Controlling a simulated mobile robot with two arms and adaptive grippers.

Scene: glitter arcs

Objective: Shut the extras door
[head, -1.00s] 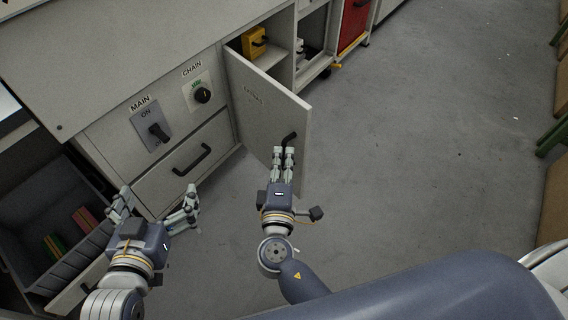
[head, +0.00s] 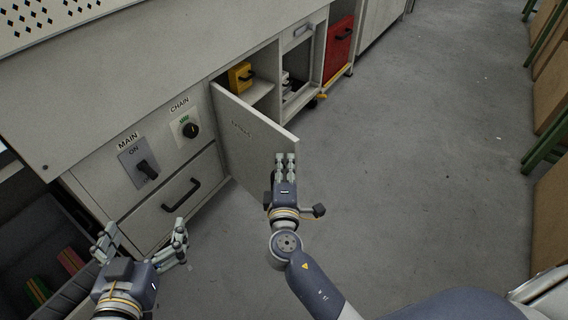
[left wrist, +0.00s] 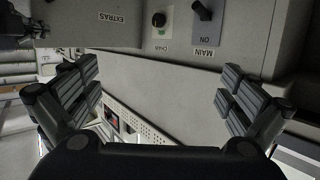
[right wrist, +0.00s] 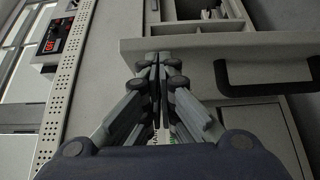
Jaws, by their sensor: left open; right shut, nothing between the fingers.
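The extras door (head: 248,138) is a grey cabinet door, standing open and swung out from the cabinet front. In the left wrist view the door (left wrist: 90,12) shows its EXTRAS label. My right gripper (head: 286,157) is shut and empty, at the outer face near the door's free edge; I cannot tell whether it touches. It covers the handle in the head view. In the right wrist view the dark handle (right wrist: 268,76) is right of the shut fingers (right wrist: 160,62). My left gripper (head: 143,238) is open and empty, in front of the drawer.
The open compartment holds a yellow item (head: 240,76). Left of the door are the MAIN switch (head: 147,168), the CHAIN knob (head: 190,130) and a closed drawer (head: 160,215). A red-fronted unit (head: 338,48) stands beyond. The floor (head: 420,150) to the right is clear.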

